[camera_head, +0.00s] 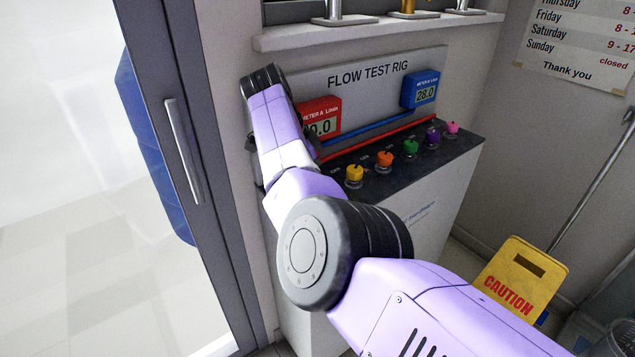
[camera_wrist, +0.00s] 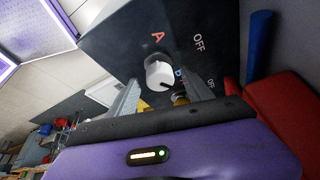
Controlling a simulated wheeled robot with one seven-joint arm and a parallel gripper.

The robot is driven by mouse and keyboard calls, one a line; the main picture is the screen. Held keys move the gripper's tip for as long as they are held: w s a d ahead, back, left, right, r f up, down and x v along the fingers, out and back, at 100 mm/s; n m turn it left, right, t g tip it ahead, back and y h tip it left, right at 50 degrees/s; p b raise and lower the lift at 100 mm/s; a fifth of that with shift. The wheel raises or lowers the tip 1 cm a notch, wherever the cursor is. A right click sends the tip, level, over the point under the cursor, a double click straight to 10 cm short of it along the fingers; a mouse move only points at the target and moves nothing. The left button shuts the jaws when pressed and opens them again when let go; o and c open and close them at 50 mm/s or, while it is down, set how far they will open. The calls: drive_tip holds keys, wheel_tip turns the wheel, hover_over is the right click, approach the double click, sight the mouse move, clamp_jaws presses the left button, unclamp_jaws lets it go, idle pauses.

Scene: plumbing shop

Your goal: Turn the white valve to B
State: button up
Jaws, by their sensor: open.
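The white valve (camera_wrist: 158,74) is a round knob on the dark panel in the wrist view. A dark pointer mark shows on its lower right side, toward the blue B label (camera_wrist: 178,73). A red A (camera_wrist: 158,37) and the word OFF (camera_wrist: 198,43) are printed around it. My gripper (camera_wrist: 165,92) is open, with one grey finger on each side of the knob in the picture. I cannot tell whether the fingers touch it. In the head view my arm hides the white valve and my gripper.
The flow test rig (camera_head: 440,165) carries yellow (camera_head: 354,173), orange (camera_head: 385,159), green, purple and pink knobs. The blue meter (camera_head: 420,90) reads 28.0. The red meter (camera_head: 318,113) is partly hidden by my arm. A caution sign (camera_head: 519,280) stands at right.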

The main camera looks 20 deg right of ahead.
drive_tip(key=v, duration=0.7)
drive_tip(key=shift+r, duration=0.15)
